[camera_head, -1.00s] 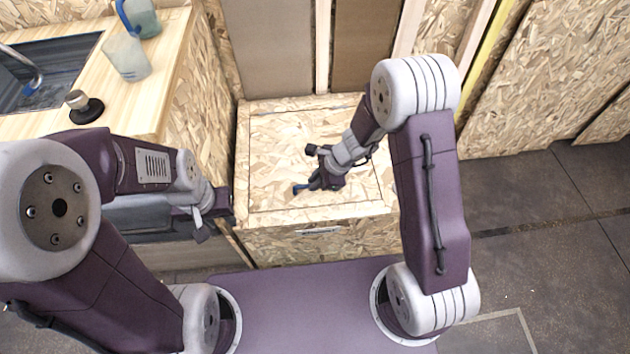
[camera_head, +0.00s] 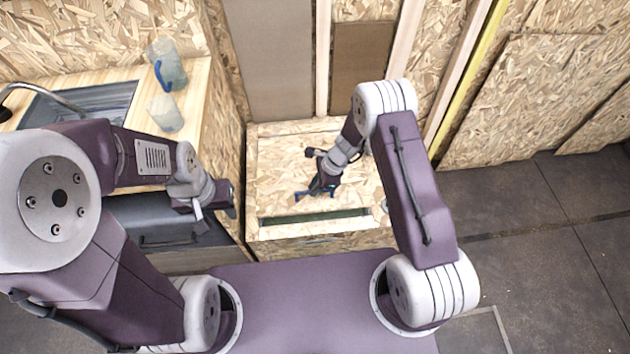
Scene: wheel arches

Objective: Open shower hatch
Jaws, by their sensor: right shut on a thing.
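The shower hatch (camera_head: 278,178) is a square OSB panel in the top of a low OSB box (camera_head: 290,246). A dark slot shows along its front edge, so the hatch stands slightly raised at the front. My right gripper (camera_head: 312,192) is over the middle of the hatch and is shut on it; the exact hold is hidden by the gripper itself. My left gripper (camera_head: 228,205) is left of the box, beside the counter, away from the hatch. Its fingers are too small and edge-on to tell open from shut.
A wooden counter (camera_head: 197,100) with a sink (camera_head: 85,103) and two translucent jugs (camera_head: 166,65) (camera_head: 165,113) stands at the left. A dark-fronted unit (camera_head: 150,225) is under it. Wall panels and studs rise behind the box. The dark tiled floor (camera_head: 530,240) at the right is clear.

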